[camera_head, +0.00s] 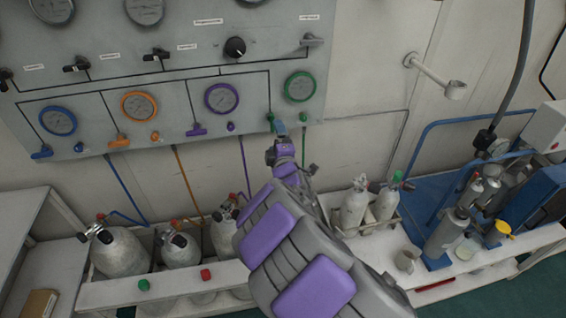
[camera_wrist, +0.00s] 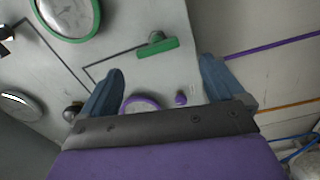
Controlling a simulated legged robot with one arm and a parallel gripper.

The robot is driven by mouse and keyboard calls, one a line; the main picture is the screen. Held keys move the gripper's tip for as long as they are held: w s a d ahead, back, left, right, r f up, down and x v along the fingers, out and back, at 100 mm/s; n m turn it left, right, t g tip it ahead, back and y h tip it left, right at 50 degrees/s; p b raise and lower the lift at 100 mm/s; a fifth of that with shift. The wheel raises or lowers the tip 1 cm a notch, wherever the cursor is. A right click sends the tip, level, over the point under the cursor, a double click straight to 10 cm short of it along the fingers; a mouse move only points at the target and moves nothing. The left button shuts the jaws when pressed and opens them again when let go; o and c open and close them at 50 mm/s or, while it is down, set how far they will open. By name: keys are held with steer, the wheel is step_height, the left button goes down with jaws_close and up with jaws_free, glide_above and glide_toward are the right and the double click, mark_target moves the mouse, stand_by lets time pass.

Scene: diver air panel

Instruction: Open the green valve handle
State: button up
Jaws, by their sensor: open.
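The green valve handle (camera_wrist: 158,46) shows in the wrist view as a flat green bar on the grey panel, below the green-rimmed gauge. My gripper (camera_wrist: 162,65) is open, its two blue fingers spread wide on either side of the handle's position in the picture. The handle appears beyond the fingertips, and nothing is between the jaws. In the head view, the handle (camera_head: 271,117) is a small green piece partly hidden behind my gripper (camera_head: 280,128), which is close to the panel's lower right part. Whether the fingers touch anything cannot be told.
The panel (camera_head: 170,85) also bears a purple handle (camera_head: 197,131), an orange handle (camera_head: 118,143) and a blue handle (camera_head: 42,152) to the left. Gas cylinders (camera_head: 122,252) stand in a white rack below. A wall bracket (camera_head: 430,75) sticks out at right.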

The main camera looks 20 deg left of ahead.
steer(key=p+v, duration=0.1)
steer(key=v, duration=1)
steer(key=shift+a, duration=0.2)
steer(key=shift+f, duration=0.1)
